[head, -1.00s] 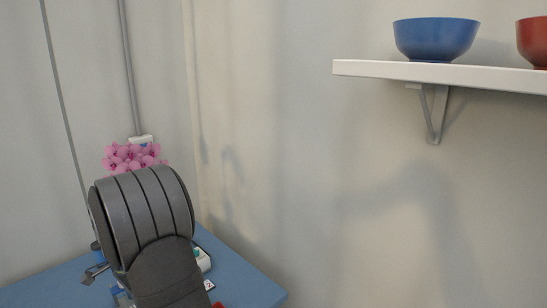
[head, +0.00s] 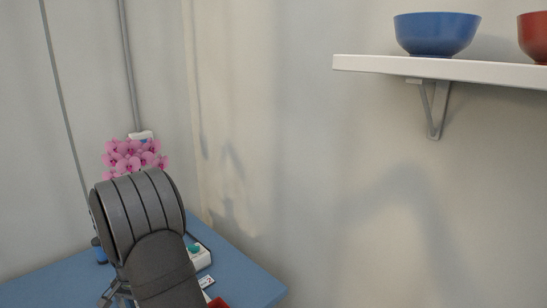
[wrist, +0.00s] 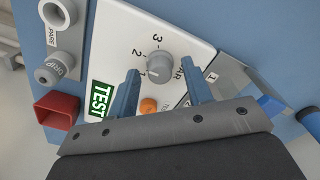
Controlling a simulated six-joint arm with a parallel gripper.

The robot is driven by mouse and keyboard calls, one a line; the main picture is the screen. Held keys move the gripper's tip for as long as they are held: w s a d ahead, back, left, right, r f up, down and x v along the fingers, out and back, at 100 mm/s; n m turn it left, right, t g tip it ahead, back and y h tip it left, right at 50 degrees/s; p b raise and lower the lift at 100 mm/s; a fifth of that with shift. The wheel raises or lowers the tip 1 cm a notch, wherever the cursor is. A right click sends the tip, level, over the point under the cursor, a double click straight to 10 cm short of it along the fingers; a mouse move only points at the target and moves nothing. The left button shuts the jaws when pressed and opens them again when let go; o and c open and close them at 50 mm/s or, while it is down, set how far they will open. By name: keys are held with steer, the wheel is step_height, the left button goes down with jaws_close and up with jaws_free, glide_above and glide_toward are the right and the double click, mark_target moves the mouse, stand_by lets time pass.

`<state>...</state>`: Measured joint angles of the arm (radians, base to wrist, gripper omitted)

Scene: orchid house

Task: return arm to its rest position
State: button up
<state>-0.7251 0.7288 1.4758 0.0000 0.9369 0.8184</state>
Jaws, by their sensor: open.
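My gripper (wrist: 160,66) shows in the wrist view with its two blue fingers apart and nothing held between them. The fingers are over a white panel (wrist: 120,45) with a grey knob (wrist: 161,68), the marks 1, 2 and 3, and a green TEST label (wrist: 100,100). An orange round part (wrist: 148,105) shows between the fingers. I cannot tell the height above the panel. In the head view my dark grey arm is bent over the blue table (head: 245,280) and mostly hides my gripper.
A red square cup (wrist: 57,110) and grey cylinders (wrist: 58,67) lie left of the panel in the wrist view. Pink orchids (head: 135,155) stand behind my arm. A white shelf (head: 440,68) holds a blue bowl (head: 437,33) and a red bowl (head: 534,35) at upper right.

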steer(key=n, duration=0.5)
steer(key=shift+r+n, duration=0.3)
steer(key=shift+r, duration=0.9)
